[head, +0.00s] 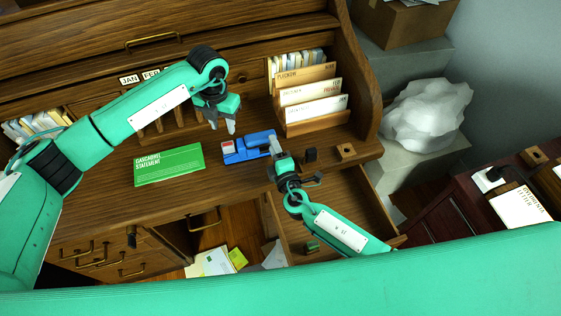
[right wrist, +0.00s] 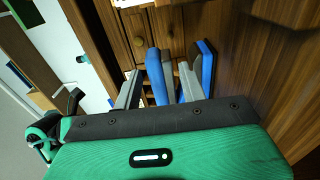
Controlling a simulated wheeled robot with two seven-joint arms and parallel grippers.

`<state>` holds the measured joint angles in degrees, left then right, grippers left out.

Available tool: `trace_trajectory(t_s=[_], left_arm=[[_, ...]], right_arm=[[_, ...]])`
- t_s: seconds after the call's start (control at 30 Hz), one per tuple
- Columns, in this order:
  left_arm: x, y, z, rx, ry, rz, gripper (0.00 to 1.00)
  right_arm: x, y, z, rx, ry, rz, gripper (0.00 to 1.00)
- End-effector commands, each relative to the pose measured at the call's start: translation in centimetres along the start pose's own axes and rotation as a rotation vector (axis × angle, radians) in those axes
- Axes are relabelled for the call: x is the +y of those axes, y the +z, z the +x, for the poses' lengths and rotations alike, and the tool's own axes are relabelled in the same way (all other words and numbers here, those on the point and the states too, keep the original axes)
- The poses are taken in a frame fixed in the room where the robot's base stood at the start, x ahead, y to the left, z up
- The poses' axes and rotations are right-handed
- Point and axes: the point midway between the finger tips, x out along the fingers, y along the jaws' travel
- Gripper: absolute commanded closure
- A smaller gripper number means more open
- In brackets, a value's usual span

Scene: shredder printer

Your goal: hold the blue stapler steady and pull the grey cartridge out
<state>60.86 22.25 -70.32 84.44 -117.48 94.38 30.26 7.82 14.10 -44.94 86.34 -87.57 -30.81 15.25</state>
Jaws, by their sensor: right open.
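The blue stapler (head: 248,147) lies on the desk, with a red and white patch at its left end. In the right wrist view, one blue part of the stapler (right wrist: 156,77) shows between my right fingers and another blue part is outside the right-hand finger. A grey strip (right wrist: 169,72) beside the inner blue part looks like the cartridge. My right gripper (head: 275,148) is at the stapler's right end; its open fingers also show in the right wrist view (right wrist: 160,88). Contact is unclear. My left gripper (head: 222,127) is open and empty, above and behind the stapler's left end, pointing down.
A green booklet (head: 169,165) lies left of the stapler. A file rack (head: 318,128) stands behind on the right. Small dark and wooden blocks (head: 346,151) sit right of my right gripper. An open drawer (head: 345,200) is below the desk edge.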

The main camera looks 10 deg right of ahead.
Motion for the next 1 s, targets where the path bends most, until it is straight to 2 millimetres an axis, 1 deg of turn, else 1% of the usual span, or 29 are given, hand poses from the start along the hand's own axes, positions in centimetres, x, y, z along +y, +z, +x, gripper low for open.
trace_trajectory(t_s=[0.03,0.1,0.2,0.33,0.57,0.67,0.7,0.8,0.83,0.87,0.9,1.0], left_arm=[[0.0,0.0,0.0,0.000,0.000,0.000,0.64],[0.0,0.0,0.0,0.000,0.000,0.000,0.64],[0.0,0.0,0.0,0.000,0.000,0.000,0.64],[0.0,0.0,0.0,0.000,0.000,0.000,0.64],[0.0,0.0,0.0,0.000,0.000,0.000,0.64],[0.0,0.0,0.0,0.000,0.000,0.000,0.64],[0.0,0.0,0.0,0.000,0.000,0.000,0.64],[0.0,0.0,0.0,0.000,0.000,0.000,0.64],[0.0,0.0,0.0,0.000,0.000,0.000,0.64],[0.0,0.0,0.0,0.000,0.000,0.000,0.60],[0.0,0.0,0.0,0.000,0.000,0.002,0.52],[0.0,0.0,-0.1,0.000,0.000,0.028,0.51]], right_arm=[[0.1,-0.1,0.8,0.000,0.001,0.000,0.58],[0.1,-0.1,1.6,0.001,0.001,0.000,0.58],[0.0,0.0,2.3,0.001,0.000,0.000,0.58],[0.0,0.0,2.8,0.001,0.000,0.001,0.58],[0.0,0.0,2.8,0.001,0.000,0.001,0.58],[0.0,0.0,2.8,0.001,0.000,0.001,0.76],[0.0,0.0,2.8,0.001,0.000,0.001,0.84],[0.0,0.0,2.8,0.001,0.000,0.001,1.00],[0.0,0.0,2.8,0.001,0.000,0.001,1.00],[0.0,0.0,2.8,0.001,0.000,0.001,1.00],[0.0,0.0,2.8,0.001,0.000,0.001,1.00],[0.0,0.0,2.8,0.001,-0.001,0.001,1.00]])
